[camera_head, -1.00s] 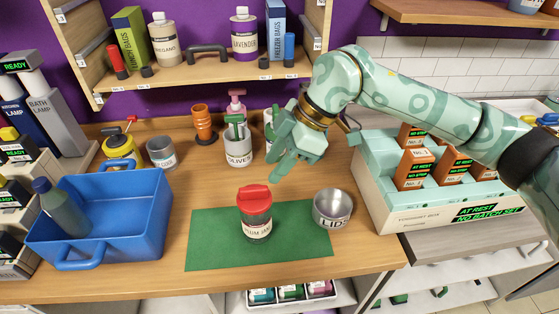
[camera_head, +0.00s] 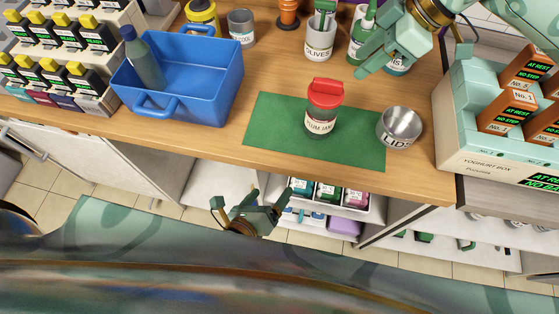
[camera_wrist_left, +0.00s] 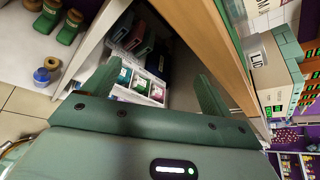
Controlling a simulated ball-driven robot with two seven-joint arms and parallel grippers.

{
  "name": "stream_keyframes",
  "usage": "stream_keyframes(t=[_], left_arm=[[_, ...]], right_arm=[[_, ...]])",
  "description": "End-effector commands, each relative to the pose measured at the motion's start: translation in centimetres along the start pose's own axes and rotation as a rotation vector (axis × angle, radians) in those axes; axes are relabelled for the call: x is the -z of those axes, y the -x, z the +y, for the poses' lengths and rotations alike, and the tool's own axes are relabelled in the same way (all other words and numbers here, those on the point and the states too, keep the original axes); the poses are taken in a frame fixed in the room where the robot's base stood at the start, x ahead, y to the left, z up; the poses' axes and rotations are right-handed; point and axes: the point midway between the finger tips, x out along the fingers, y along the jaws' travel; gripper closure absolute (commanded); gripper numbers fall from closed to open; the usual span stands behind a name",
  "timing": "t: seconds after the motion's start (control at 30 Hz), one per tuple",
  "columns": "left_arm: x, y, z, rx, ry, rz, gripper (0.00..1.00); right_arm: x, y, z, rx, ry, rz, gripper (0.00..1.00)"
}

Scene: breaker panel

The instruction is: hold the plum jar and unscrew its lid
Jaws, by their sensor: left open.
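The plum jar (camera_head: 321,122) stands upright on the green mat (camera_head: 270,135), labelled "PLUM JAM". Its red lid (camera_head: 326,92) is on top. My left gripper (camera_head: 248,203) is below the counter's front edge, apart from the jar. In the left wrist view its fingers (camera_wrist_left: 155,75) are spread with nothing between them. The jar is not visible in that view. My right gripper (camera_head: 380,55) hangs above the counter behind and right of the jar, touching neither jar nor lid; its finger gap is unclear.
A blue caddy (camera_head: 185,95) with a bottle stands left of the mat. An olives pot (camera_head: 320,42) and other containers stand behind. A yoghurt box (camera_head: 480,150) is at right. The counter's front edge (camera_head: 230,145) lies between my left gripper and the jar. A drawer of bottles (camera_head: 330,195) is below.

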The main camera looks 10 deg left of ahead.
Motion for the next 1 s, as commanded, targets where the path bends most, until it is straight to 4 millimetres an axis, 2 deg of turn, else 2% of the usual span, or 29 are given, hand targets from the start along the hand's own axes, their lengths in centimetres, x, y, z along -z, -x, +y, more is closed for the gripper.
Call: stream_keyframes(t=[0.03, 0.1, 0.17, 0.3, 0.43, 0.57, 0.67, 1.0], left_arm=[[-1.7, 0.8, -2.8, 0.065, -0.091, -0.05, 0.15], [-3.8, 2.0, -6.1, 0.138, -0.212, -0.126, 0.15], [-5.4, 3.1, -8.5, 0.185, -0.295, -0.188, 0.15], [-8.2, 1.9, -9.3, 0.217, -0.545, -0.294, 0.15], [-9.2, 1.4, -9.6, 0.224, -0.663, -0.334, 0.15], [-9.8, 0.2, -9.9, 0.224, -0.69, -0.343, 0.15], [-10.2, -1.4, -10.5, 0.224, -0.687, -0.344, 0.15], [-12.0, -8.8, -13.0, 0.225, -0.684, -0.342, 0.15]], right_arm=[[0.0, 0.0, 0.0, 0.0, 0.0, 0.0, 0.64], [0.0, 0.0, 0.0, 0.0, 0.0, 0.0, 0.64], [0.0, 0.0, 0.0, 0.0, 0.0, 0.0, 0.64], [0.0, 0.0, 0.0, 0.0, 0.0, 0.0, 0.64], [0.0, 0.0, 0.0, 0.0, 0.0, 0.0, 0.64], [0.0, 0.0, 0.0, 0.0, 0.0, 0.0, 0.64], [0.0, 0.0, 0.0, 0.0, 0.0, 0.0, 0.64], [0.0, 0.0, 0.0, 0.0, 0.0, 0.0, 0.64]])
